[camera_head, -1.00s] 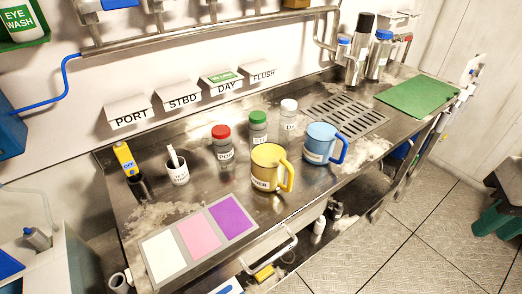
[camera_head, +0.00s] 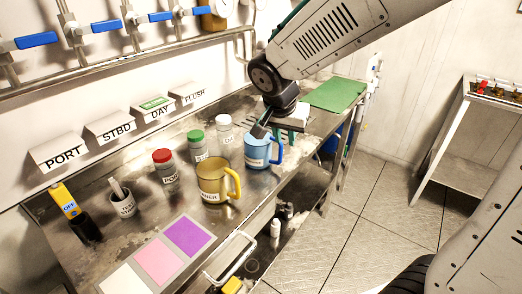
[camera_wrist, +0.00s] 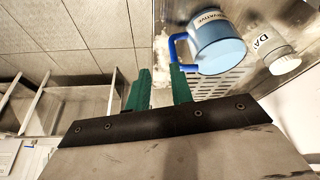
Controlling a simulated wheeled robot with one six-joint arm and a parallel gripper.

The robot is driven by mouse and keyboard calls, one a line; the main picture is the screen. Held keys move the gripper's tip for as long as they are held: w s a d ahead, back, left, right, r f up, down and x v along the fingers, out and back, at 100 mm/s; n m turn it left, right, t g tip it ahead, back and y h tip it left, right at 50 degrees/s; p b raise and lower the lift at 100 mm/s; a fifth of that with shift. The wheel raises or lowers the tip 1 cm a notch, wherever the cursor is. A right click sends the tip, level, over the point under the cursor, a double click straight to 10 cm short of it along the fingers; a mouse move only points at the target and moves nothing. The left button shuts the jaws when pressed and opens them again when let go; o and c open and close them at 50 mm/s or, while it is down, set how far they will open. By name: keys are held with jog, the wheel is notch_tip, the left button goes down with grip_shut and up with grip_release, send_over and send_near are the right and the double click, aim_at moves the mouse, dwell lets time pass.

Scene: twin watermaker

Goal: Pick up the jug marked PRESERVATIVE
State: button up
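The jug marked PRESERVATIVE is the light blue one (camera_head: 256,150) with a darker blue handle, upright on the steel counter near its front edge. In the wrist view the blue jug (camera_wrist: 219,48) shows part of its label, ending in "VATIVE". Its handle is just beyond the right-hand finger. My gripper (camera_head: 277,131) is above and right of the jug in the head view, partly overlapping its handle. The wrist view shows its two green fingers (camera_wrist: 160,75) spread with nothing between them. Whether a finger touches the handle cannot be told.
A yellow jug (camera_head: 213,183) stands left of the blue one. White-lidded (camera_head: 225,140), green-lidded (camera_head: 198,146) and red-lidded (camera_head: 166,172) bottles stand nearby. A green mat (camera_head: 338,95) lies at the counter's far right. The tiled floor (camera_head: 365,210) in front is open.

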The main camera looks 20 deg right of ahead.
aim_at(280, 150)
jog(key=shift+m, duration=0.3)
jog(key=x, duration=0.3)
jog(key=w+a+x, duration=0.1)
jog(key=x, duration=0.5)
jog(key=shift+w+a, duration=0.15)
jog(key=shift+w, duration=0.2)
grip_shut()
jog(key=shift+r, duration=0.1)
dwell(0.6)
